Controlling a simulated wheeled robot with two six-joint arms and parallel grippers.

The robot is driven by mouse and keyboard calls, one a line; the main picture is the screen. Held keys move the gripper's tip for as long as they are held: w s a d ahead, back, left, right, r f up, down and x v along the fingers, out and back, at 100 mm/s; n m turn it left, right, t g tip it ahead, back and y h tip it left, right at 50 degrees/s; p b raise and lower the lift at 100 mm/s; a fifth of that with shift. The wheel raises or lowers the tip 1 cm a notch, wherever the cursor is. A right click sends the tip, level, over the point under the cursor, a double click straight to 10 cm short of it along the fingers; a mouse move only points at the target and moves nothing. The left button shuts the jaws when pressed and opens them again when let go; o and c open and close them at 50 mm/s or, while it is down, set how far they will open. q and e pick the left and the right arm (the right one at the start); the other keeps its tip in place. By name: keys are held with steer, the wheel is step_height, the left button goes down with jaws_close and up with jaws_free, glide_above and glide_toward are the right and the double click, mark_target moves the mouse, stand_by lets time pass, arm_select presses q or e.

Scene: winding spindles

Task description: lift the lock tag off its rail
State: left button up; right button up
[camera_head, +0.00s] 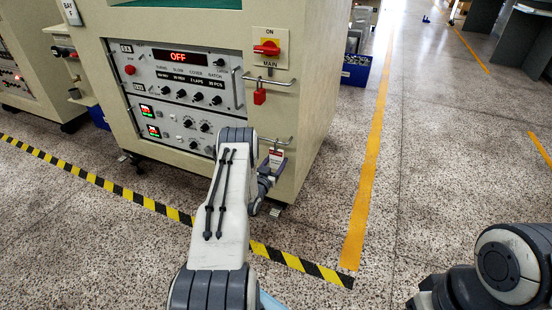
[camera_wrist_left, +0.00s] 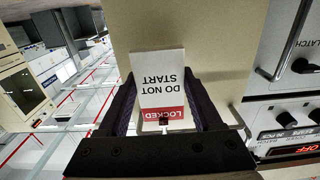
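The lock tag (camera_head: 276,157) is a small white card with a red band, hanging by the lower rail (camera_head: 276,139) on the front of the cream machine. In the left wrist view the tag (camera_wrist_left: 160,85) appears upside down, reading "LOCKED DO NOT START". A small dark fitting shows at its red end. My left gripper (camera_head: 273,170) is at the tag, its two dark fingers (camera_wrist_left: 160,92) apart on either side of it. Whether they touch the tag's edges cannot be told. My right arm shows at lower right in the head view; its gripper is out of view.
A red padlock (camera_head: 259,96) hangs on the upper rail (camera_head: 270,80), under the red main switch (camera_head: 267,47). The control panel (camera_head: 180,75) lies left of the rails. Yellow-black floor tape (camera_head: 150,204) runs before the machine. The floor to the right is clear.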

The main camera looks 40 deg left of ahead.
mark_target(276, 157)
arm_select(q)
steer(key=shift+r+p, duration=0.95)
steer(key=shift+r, duration=0.2)
steer(key=shift+p+v, duration=0.75)
steer(key=shift+v, duration=0.45)
steer(key=shift+p+v, duration=1.15)
steer(key=shift+v, duration=1.15)
